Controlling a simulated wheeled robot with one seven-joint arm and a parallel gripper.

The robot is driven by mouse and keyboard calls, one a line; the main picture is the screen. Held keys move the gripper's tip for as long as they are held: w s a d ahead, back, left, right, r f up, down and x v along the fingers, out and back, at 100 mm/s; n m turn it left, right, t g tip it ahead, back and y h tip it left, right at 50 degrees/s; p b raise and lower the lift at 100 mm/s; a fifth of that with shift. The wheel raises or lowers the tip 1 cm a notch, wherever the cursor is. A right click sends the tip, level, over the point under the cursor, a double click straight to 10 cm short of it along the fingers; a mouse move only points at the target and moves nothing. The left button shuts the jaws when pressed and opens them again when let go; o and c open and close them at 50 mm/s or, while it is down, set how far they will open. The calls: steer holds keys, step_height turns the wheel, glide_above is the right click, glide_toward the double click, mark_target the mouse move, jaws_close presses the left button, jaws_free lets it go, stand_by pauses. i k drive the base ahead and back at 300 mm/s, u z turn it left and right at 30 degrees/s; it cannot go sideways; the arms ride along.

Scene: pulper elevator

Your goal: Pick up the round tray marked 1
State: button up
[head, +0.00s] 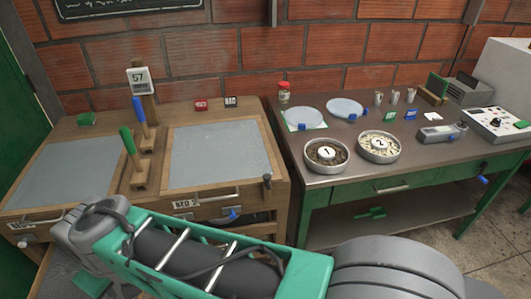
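The round tray marked 1 (327,170) sits near the front left of the dark-topped green table. It has a light rim and dark brown contents, with a white disc bearing the number 1 in the middle. A similar round tray marked 2 (381,161), with paler contents, sits close to its right. My arm crosses the bottom of the head view, nearer than both trays. I cannot make out my gripper or its fingers in this view.
Two pale round discs (347,107) lie behind the trays. A wooden bench (275,168) with upright handles (128,141) adjoins at left.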

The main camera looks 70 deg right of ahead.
mark_target(324, 155)
steer(key=u, duration=0.4)
steer(key=k, duration=1)
steer(key=z, duration=0.7)
